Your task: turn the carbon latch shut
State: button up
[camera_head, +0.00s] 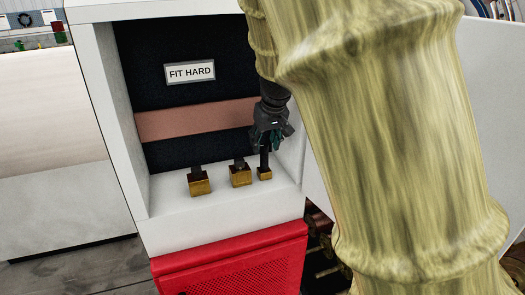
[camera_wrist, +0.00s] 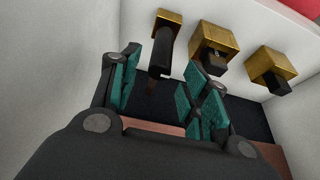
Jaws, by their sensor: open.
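Three brass-coloured blocks with dark handles stand on a white ledge: a left one (camera_head: 199,186), a middle one (camera_head: 240,177) and a right one (camera_head: 264,174). Which of them is the carbon latch, I cannot tell. My gripper (camera_head: 270,138) is open and points down over the right block. In the wrist view my gripper's teal-padded fingers (camera_wrist: 163,72) stand apart on either side of the long dark handle (camera_wrist: 160,52) of that same block. No clear contact shows. The middle block (camera_wrist: 212,42) and the left block (camera_wrist: 271,67) appear farther right in that view.
A sign reading "FIT HARD" (camera_head: 190,72) hangs on the dark back panel above a copper-coloured band (camera_head: 190,121). The white side wall of the recess is close by the right block. A red perforated panel (camera_head: 240,265) lies below the ledge. My arm hides much of the right side.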

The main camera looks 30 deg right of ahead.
aim_at(263, 154)
jog(key=shift+p+x, duration=0.95)
jog(key=shift+x, duration=2.3)
grip_shut()
